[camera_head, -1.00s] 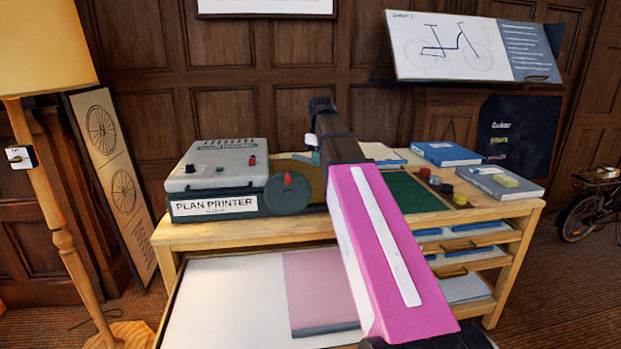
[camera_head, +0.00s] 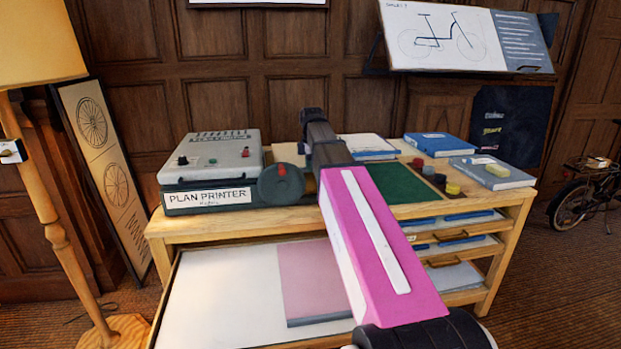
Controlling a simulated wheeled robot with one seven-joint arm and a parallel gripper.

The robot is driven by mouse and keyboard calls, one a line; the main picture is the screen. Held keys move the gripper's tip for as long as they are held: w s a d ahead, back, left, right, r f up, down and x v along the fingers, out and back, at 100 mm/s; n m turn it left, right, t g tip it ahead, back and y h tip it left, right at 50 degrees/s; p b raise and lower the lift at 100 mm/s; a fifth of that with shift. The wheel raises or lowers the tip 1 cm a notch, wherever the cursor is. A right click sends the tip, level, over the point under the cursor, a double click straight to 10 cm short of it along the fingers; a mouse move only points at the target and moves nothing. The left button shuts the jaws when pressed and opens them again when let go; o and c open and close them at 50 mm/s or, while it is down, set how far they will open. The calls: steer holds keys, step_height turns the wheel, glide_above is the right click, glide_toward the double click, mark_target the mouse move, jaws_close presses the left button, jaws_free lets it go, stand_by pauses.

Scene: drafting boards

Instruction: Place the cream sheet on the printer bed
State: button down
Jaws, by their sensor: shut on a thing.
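The plan printer (camera_head: 211,168) stands on the left end of the wooden bench, a grey box with a labelled front and a dark round dial with a red handle (camera_head: 282,184). I cannot make out its bed. A large pale sheet (camera_head: 225,300) lies in the open drawer below, with a pink sheet (camera_head: 312,280) on its right part. I cannot tell whether the pale sheet is the cream one. My pink and dark arm reaches over the bench, its dark far end right of the printer. My gripper's fingers and anything between them are hidden behind it.
A green mat (camera_head: 397,183), coloured pots (camera_head: 432,174) and blue folders (camera_head: 444,145) fill the bench's right side. A floor lamp (camera_head: 45,200) stands at left. A tilted drawing board (camera_head: 465,38) hangs behind. Shallow drawers stick out at right.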

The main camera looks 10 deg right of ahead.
mark_target(311, 185)
steer(key=shift+f, duration=2.5)
steer(key=c, duration=1.1)
jaws_free()
steer(key=shift+f, duration=0.1)
step_height(311, 185, up, 12)
steer(key=shift+r, duration=0.1)
